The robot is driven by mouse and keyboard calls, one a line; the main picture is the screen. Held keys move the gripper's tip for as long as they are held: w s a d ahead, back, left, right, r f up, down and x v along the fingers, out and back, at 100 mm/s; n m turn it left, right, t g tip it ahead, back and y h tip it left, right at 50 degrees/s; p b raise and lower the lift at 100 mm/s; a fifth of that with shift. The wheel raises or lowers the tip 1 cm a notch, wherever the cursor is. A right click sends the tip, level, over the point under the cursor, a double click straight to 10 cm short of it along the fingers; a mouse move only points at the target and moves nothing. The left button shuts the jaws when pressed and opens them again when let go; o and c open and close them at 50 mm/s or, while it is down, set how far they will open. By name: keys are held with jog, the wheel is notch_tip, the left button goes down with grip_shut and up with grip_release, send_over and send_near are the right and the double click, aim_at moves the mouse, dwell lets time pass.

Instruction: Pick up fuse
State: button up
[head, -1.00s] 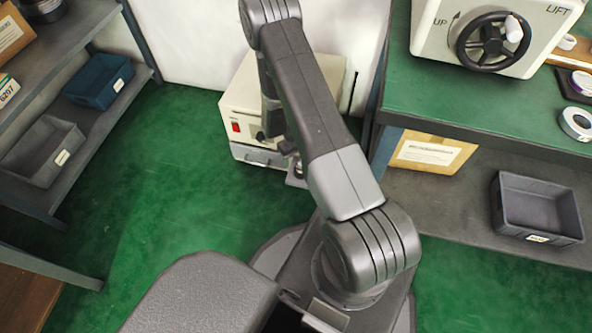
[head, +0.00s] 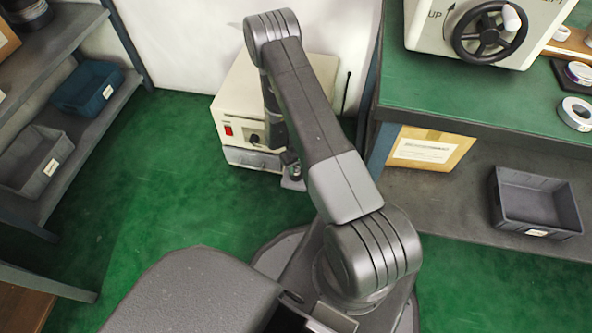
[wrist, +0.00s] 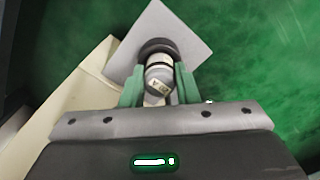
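The fuse (wrist: 160,78) shows in the wrist view as a short pale cylinder with a metal end and a printed mark. It sits in a dark round holder on a grey square plate (wrist: 185,38). My gripper (wrist: 160,82) has its two green fingers on either side of the fuse, very close to it. Whether they press on it is unclear.
The cream machine (head: 232,100) with a red switch stands on the floor by the wall. A green-topped bench (head: 470,105) with a handwheel unit (head: 430,30) is at right. Shelves with a blue bin (head: 88,88) and a grey bin (head: 35,160) are at left. The green floor between is clear.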

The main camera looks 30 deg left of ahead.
jog(key=shift+c, duration=0.9)
